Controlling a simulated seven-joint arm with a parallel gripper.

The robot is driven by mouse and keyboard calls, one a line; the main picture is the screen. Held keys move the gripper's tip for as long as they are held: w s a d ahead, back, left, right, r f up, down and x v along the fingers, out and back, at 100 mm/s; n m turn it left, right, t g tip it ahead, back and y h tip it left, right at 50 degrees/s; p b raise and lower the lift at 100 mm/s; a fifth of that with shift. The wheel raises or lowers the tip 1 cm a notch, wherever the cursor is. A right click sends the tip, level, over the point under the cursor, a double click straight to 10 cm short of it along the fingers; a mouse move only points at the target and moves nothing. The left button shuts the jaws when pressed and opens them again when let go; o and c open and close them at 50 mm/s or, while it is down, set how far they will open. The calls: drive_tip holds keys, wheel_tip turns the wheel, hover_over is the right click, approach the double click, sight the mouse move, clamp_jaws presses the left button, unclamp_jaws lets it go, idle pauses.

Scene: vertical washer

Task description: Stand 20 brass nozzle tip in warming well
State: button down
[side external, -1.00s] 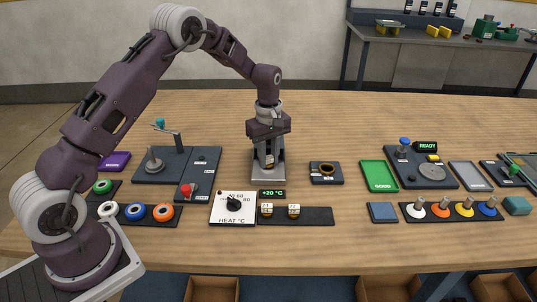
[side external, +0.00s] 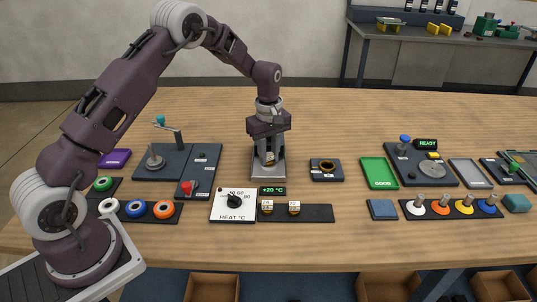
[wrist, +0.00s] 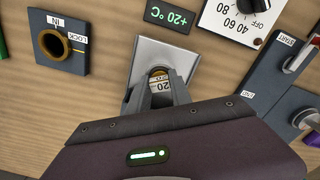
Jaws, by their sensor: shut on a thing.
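My gripper (side external: 269,160) is shut on the brass nozzle tip with a white 20 label (wrist: 160,80). It holds the tip upright at the grey metal warming well (side external: 268,178). In the wrist view, the tip sits between my fingertips (wrist: 158,88), over the well's pale plate (wrist: 178,56). My fingers and the tip cover the well's opening, so I cannot tell whether the tip's lower end is inside it. The display (side external: 272,191) beside the well reads +20 °C.
Two labelled nozzle tips (side external: 267,208) (side external: 294,208) stand on a dark tray (side external: 320,214) in front. The HEAT knob panel (side external: 233,212) is left of them. A dark block with a brass-ringed hole (side external: 326,170) stands to the right, with bare table between it and the well.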

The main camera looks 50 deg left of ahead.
drive_tip(key=shift+s+d+f, duration=0.1)
drive_tip(key=shift+s+f, duration=0.1)
drive_tip(key=shift+f, duration=0.25)
drive_tip(key=c, duration=1.2)
unclamp_jaws()
drive_tip(key=shift+o, duration=0.6)
drive_tip(key=shift+r, duration=0.2)
drive_tip(key=shift+c, duration=0.4)
drive_tip(key=shift+o, duration=0.7)
drive_tip(key=shift+a+r, duration=0.2)
drive_tip(key=shift+r, duration=0.2)
drive_tip(key=shift+w+d+r, duration=0.1)
drive_tip(key=shift+r, duration=1.45)
drive_tip(key=shift+w+d+r, duration=0.1)
drive_tip(key=shift+r, duration=1.4)
